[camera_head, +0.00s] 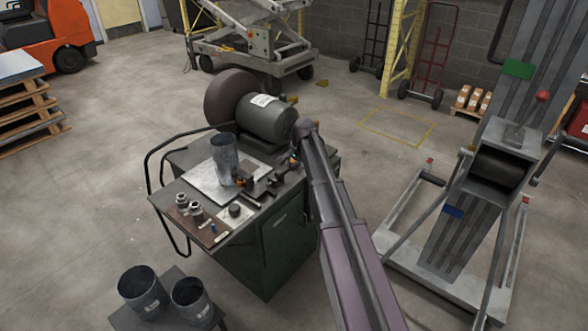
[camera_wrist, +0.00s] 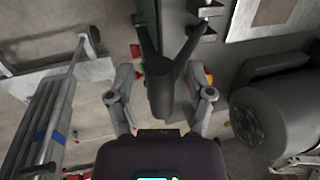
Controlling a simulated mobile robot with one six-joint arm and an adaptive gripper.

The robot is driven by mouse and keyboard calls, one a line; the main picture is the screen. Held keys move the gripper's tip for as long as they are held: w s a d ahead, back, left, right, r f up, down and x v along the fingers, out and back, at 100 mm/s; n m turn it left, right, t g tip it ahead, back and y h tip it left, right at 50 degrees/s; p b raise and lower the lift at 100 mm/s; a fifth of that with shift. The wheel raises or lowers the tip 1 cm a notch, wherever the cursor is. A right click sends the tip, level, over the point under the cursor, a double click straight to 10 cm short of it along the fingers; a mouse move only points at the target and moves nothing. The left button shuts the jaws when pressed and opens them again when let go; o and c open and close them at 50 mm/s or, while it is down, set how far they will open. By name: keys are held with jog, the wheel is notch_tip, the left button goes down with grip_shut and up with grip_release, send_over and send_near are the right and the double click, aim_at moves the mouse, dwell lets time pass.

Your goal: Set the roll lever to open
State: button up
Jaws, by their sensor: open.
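My gripper (camera_wrist: 165,85) is open in the wrist view, with one finger on each side. A dark rounded bar (camera_wrist: 161,98) shows between the fingers; it looks like the handle of the roll lever, though I cannot be sure. It joins a dark forked shape above. I cannot tell whether the fingers touch it. In the head view my arm reaches to the right side of the bench machine (camera_head: 262,184), and its end hides the lever area. The lever's setting cannot be read.
The green cabinet (camera_head: 262,240) carries a dark motor drum (camera_head: 268,119), an upright metal duct (camera_head: 224,160) and small parts. Two ducts (camera_head: 143,291) stand at the front left. A grey machine (camera_head: 470,200) stands to the right. Open floor lies to the left.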

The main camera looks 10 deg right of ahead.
grip_shut()
jog(key=shift+w+d+r, duration=0.1)
jog(key=shift+d, duration=0.05)
